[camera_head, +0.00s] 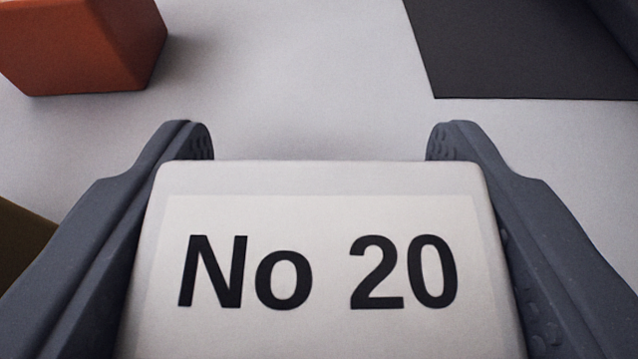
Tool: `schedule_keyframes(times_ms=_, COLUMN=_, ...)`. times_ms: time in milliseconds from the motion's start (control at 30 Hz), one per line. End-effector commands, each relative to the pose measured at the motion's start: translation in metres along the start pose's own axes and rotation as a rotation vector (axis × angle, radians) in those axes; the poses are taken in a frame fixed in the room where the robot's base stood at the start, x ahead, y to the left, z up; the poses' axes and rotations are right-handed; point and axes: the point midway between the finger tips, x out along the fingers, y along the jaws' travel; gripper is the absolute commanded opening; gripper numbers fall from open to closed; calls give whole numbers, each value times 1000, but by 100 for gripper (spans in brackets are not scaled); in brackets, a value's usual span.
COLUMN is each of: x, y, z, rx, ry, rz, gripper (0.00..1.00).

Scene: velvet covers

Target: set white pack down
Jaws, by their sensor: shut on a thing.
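The white pack (320,178) fills the lower middle of the view. Its label reads "No 20" in black. My gripper (320,145) is shut on the pack, with one dark grey finger along its left side and one along its right. The pack's lower end is cut off by the frame. I cannot tell whether its underside touches the surface.
An orange block (75,45) sits on the light grey surface (300,80) at the upper left. A dark flat rectangle (525,50) lies at the upper right. An olive-brown thing (20,240) shows at the left edge. The surface between block and rectangle is clear.

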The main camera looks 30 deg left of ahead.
Motion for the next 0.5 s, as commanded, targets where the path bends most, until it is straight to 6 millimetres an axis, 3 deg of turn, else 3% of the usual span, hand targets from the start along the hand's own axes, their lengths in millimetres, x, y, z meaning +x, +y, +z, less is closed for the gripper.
schedule_keyframes(times_ms=67, x=1, y=0, z=3, rx=0, ry=0, rz=0, gripper=34)
schedule_keyframes(times_ms=100, x=1, y=0, z=3, rx=0, ry=0, rz=0, gripper=61)
schedule_keyframes(times_ms=167, x=1, y=0, z=2, rx=0, ry=0, rz=0, gripper=78)
schedule_keyframes(times_ms=500, x=1, y=0, z=2, rx=0, ry=0, rz=0, gripper=78)
